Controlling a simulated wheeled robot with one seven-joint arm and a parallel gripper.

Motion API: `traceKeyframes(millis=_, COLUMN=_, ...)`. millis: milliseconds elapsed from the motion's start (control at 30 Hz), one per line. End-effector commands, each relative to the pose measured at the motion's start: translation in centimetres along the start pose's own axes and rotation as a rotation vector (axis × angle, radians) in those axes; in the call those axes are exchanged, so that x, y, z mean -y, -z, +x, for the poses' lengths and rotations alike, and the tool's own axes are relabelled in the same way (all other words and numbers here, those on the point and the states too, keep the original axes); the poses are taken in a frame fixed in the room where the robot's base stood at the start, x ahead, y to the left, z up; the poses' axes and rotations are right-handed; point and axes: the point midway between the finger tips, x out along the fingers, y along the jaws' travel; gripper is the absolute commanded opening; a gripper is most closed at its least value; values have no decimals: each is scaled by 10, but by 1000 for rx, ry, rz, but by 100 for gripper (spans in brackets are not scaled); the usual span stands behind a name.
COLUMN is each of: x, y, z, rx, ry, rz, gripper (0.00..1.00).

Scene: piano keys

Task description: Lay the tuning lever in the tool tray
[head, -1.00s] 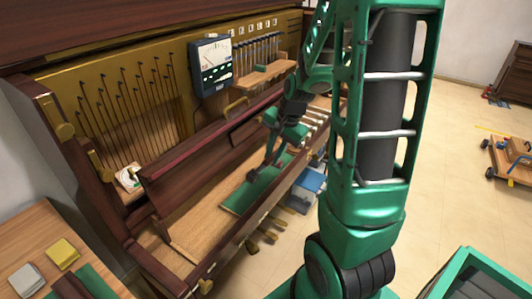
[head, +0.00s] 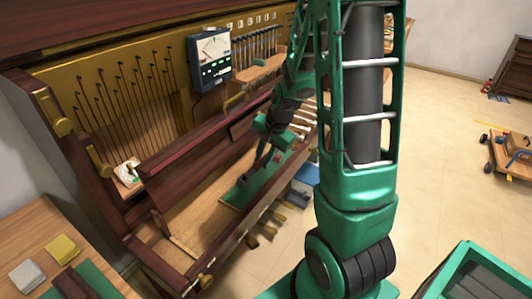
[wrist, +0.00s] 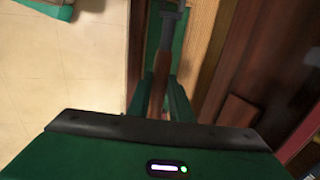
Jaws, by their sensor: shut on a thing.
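My gripper (head: 246,180) is low over a green felt-like strip (head: 236,197) inside the open piano. In the wrist view my gripper (wrist: 160,88) is shut on the tuning lever (wrist: 160,70). The lever has a brown wooden handle between the fingers and a dark metal shaft with a crosspiece at its far end. In the head view the lever is too small to make out. Whether it touches the strip I cannot tell. I cannot identify the tool tray with certainty in either view.
The piano's wooden front rail (head: 225,250) and dark red-brown fallboard (head: 205,140) flank the gripper. A meter (head: 210,57) and a rack of hanging tools (head: 257,52) are behind.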

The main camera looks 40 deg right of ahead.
Motion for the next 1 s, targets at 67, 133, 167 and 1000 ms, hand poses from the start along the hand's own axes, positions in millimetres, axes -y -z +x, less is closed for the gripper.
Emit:
traceKeyframes(millis=67, x=0, y=0, z=8, rx=1, ry=-1, rz=0, gripper=0)
traceKeyframes(millis=133, x=1, y=0, z=13, rx=1, ry=-1, rz=0, gripper=0)
traceKeyframes(millis=167, x=1, y=0, z=16, rx=2, ry=-1, rz=0, gripper=0)
traceKeyframes(millis=1000, x=7, y=0, z=87, rx=1, ry=-1, rz=-1, gripper=0)
